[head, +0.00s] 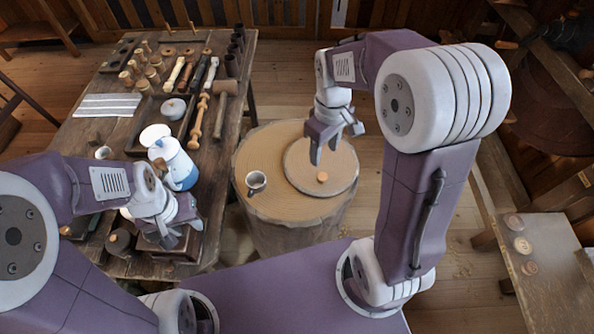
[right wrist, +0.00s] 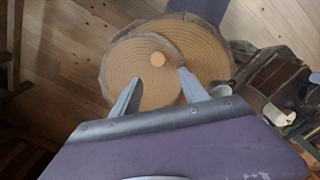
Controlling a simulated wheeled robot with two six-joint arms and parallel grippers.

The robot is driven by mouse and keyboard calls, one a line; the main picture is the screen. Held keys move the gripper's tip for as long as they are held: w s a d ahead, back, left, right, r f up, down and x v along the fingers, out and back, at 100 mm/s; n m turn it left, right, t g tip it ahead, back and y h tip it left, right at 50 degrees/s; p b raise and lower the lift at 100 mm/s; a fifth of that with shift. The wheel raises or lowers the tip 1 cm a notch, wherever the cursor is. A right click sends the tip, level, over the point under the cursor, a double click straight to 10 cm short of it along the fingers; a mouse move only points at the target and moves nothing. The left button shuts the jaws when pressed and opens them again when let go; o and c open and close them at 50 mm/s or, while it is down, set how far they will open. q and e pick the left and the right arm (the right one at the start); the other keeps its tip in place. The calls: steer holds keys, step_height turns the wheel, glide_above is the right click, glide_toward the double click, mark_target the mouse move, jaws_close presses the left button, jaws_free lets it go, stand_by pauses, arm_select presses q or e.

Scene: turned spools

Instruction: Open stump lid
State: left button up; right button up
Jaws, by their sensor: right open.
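The wooden stump (head: 293,213) stands on the floor in the middle of the head view.
A grey mug (head: 256,182) stands on the stump, left of the lid. The workbench (head: 100,133) at left holds spools, tools and a blue-and-white jug (head: 178,165). A low bench (head: 552,260) with several small discs stands at right. Floor is clear behind the stump.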

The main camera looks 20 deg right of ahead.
mark_target(323, 176)
steer(key=f, duration=0.2)
steer(key=d+b, duration=0.1)
steer(key=shift+s+d+f, duration=0.1)
steer(key=shift+s+f, duration=0.15)
steer(key=shift+f, duration=0.15)
steer(key=f, duration=0.3)
steer(key=a+f, duration=0.1)
steer(key=f, duration=0.1)
steer(key=shift+w+f+b, duration=0.1)
steer(key=shift+w+b, duration=0.2)
steer(key=shift+b, duration=0.05)
steer(key=f, duration=0.3)
steer(key=shift+s+d, duration=0.1)
steer(key=shift+d, duration=0.25)
steer(key=shift+f, duration=0.2)
arm_select(q)
step_height(323, 176, down, 3)
steer(key=shift+s+d+r, duration=0.1)
steer(key=shift+r, duration=0.05)
arm_select(e)
steer(key=shift+a, duration=0.15)
jaws_close()
